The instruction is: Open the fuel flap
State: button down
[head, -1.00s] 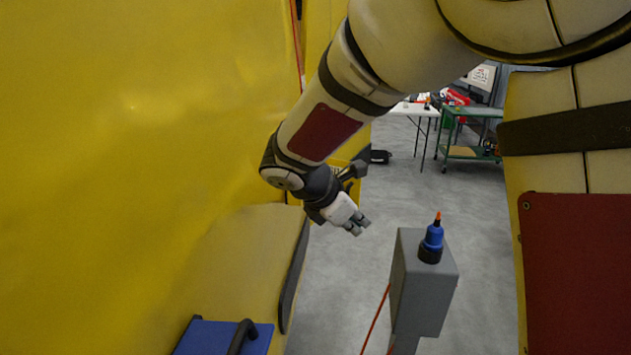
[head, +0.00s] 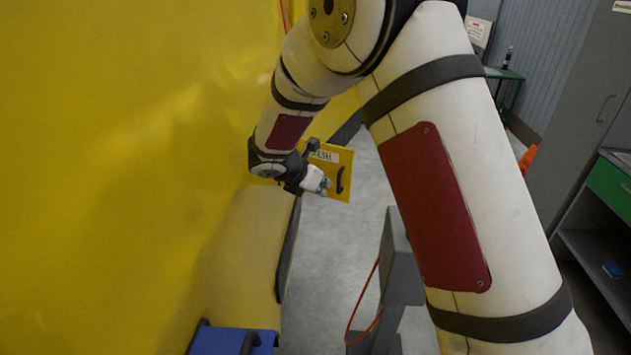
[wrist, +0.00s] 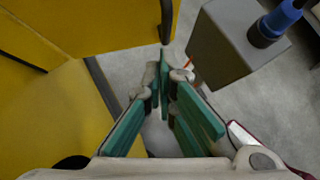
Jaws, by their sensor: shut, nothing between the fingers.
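The fuel flap (head: 345,160) is a yellow panel with a white label and a dark handle (head: 341,180). It stands out from the yellow body (head: 120,150) at an angle, swung away from it. The wrist view shows the flap (wrist: 110,22) at the top, with its dark handle (wrist: 166,20) at the right edge. My gripper (head: 325,188) is by the lower part of the flap, left of the handle. In the wrist view my gripper (wrist: 165,62) is shut and empty, its tips just below the handle. The flap's hinge side is hidden behind my wrist.
A grey post (head: 400,265) with a red cord stands to the right. The wrist view shows a blue bottle (wrist: 275,22) on its top. A blue box (head: 220,340) with dark handles is at the bottom. A cabinet and shelves stand far right. Grey floor lies between.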

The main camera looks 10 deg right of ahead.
jog(key=shift+x, duration=2)
jog(key=shift+s, duration=0.1)
jog(key=w+d, duration=0.1)
jog(key=d+n, duration=0.1)
jog(key=d, duration=0.1)
jog(key=shift+w+t+y, duration=0.3)
jog(key=shift+w, duration=0.05)
jog(key=shift+r, duration=0.1)
